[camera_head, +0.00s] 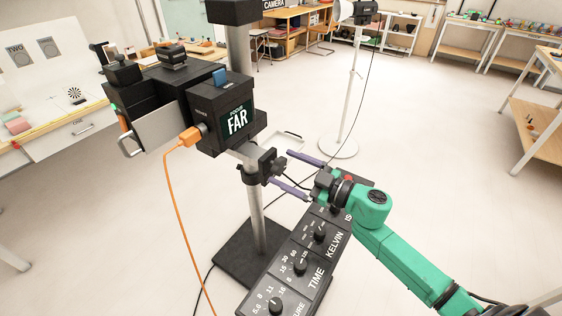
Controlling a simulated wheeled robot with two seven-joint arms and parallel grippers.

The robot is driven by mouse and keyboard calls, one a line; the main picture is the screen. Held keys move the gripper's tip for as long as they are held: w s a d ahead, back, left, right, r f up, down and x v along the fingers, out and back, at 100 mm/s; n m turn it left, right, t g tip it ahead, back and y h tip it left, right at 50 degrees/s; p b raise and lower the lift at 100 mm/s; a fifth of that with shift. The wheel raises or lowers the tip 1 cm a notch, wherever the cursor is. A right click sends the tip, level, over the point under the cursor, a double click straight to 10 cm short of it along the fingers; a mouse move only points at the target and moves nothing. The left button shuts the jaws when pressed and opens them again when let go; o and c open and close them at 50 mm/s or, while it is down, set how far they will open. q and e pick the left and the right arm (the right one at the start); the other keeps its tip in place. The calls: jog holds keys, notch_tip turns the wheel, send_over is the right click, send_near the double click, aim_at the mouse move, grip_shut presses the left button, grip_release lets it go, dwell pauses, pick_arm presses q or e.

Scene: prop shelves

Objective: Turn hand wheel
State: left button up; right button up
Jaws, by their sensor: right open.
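A black camera box (222,118) with a sign reading "FOCUS FAR" is mounted on a grey upright pole (238,55). Below it, a black clamp (252,168) sits on the pole. A small dark knob (278,166) sticks out of the clamp's right side; it looks like the hand wheel. My right gripper (281,167) comes in from the lower right on a green arm. Its two purple fingers are spread apart, with the tips close to the knob, one above and one below it. I cannot tell whether they touch it. My left gripper is out of view.
A black panel (288,262) with dials marked TIME and KELVIN lies under my right gripper. An orange cable (178,215) hangs from the camera box. A white lamp stand (348,100) stands behind. Tables line the walls; open floor lies at the right.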

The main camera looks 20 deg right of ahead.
jog(key=shift+x, duration=0.85)
jog(key=shift+w+a, duration=0.1)
jog(key=shift+c, duration=0.3)
jog(key=c, duration=1.3)
jog(key=shift+n, duration=0.3)
jog(key=n, duration=0.1)
jog(key=n+b, duration=0.1)
jog(key=n, duration=0.3)
jog(key=shift+a+f+b, duration=0.1)
jog(key=shift+f+b, duration=0.15)
jog(key=shift+b, duration=0.1)
jog(key=n+b, duration=0.3)
jog(key=n, duration=0.3)
